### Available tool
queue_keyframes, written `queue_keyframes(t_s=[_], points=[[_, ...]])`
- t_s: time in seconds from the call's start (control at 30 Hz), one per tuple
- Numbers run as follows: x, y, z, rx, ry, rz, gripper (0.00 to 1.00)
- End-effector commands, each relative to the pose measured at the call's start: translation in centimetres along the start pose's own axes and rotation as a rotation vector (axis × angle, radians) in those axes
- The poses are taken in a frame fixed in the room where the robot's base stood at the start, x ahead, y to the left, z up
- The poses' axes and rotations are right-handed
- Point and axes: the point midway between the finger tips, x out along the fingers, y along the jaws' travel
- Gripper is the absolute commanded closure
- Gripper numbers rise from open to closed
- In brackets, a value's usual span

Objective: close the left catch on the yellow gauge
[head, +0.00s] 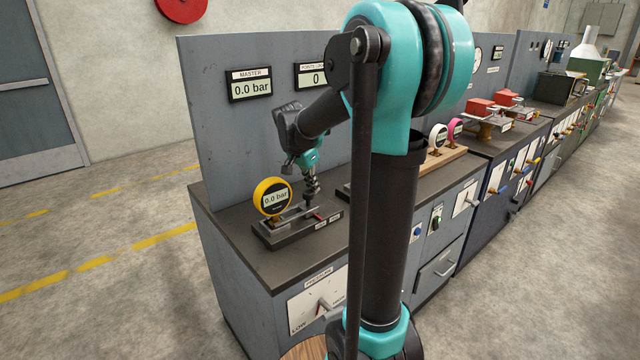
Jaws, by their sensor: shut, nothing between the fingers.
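The yellow gauge (288,190) stands upright on a dark block (275,238) at the near left of the bench top, and its face reads 0.0 bar. My gripper (309,203) points down just right of the gauge, its fingers shut with nothing between them. The fingertips are low over the block's metal fittings; I cannot tell whether they touch. A small red-tipped part (320,214) shows right of the fingertips. Small labels (327,222) on the block's front are too small to read. I cannot make out the left catch or its position.
The grey bench top (232,232) is clear left of the block. An upright panel (215,130) stands behind, with a MASTER display (250,86) reading 0.0 bar. White and pink gauges (455,129) stand farther right. My arm hides the bench's middle.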

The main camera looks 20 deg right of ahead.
Motion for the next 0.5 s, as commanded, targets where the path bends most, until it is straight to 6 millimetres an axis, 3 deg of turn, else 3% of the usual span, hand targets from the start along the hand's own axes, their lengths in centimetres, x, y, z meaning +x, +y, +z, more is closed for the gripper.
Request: queue_keyframes(t_s=[0.33, 0.5], points=[[-0.1, 0.0, 0.5, -0.003, -0.011, -0.001, 1.00], [0.3, -0.1, -0.6, -0.002, -0.010, -0.001, 1.00]])
